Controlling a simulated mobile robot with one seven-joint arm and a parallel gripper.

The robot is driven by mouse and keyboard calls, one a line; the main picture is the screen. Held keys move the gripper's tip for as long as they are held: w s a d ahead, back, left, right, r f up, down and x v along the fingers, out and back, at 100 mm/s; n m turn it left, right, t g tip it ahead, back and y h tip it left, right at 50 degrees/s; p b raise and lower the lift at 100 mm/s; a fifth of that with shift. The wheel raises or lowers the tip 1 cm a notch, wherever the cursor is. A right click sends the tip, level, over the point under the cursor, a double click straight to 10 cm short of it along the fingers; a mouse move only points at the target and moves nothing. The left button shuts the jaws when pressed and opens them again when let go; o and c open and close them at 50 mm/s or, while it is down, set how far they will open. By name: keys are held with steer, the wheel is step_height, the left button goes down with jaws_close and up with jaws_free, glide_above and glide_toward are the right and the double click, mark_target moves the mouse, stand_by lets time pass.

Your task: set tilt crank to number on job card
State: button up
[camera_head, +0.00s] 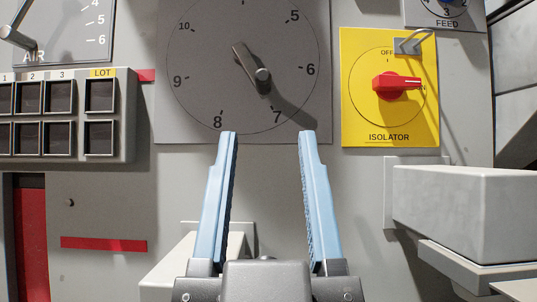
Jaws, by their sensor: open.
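A grey dial plate (205,60) with numbers around a circle fills the upper middle; 5 to 10 show, and its top is cut off. A dark crank (243,56) with a round handle knob (262,76) sits at its centre. The crank points down and right, roughly toward the 7; its exact setting is hard to tell. No name label for this dial shows, so I cannot confirm it is the tilt crank. No job card is recognisable. My gripper (267,140) is open and empty, its blue fingers pointing up at the dial's lower edge, apart from the crank in the picture.
A yellow isolator plate (357,125) with a red switch (398,85) is right of the dial. A FEED dial (447,8) is above it. A grey box (465,210) juts out at lower right. An AIR panel (65,35) and a slotted LOT rack (125,115) stand left.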

step_height(320, 180, down, 3)
steer(key=shift+r+b, duration=0.1)
steer(key=shift+b, duration=0.35)
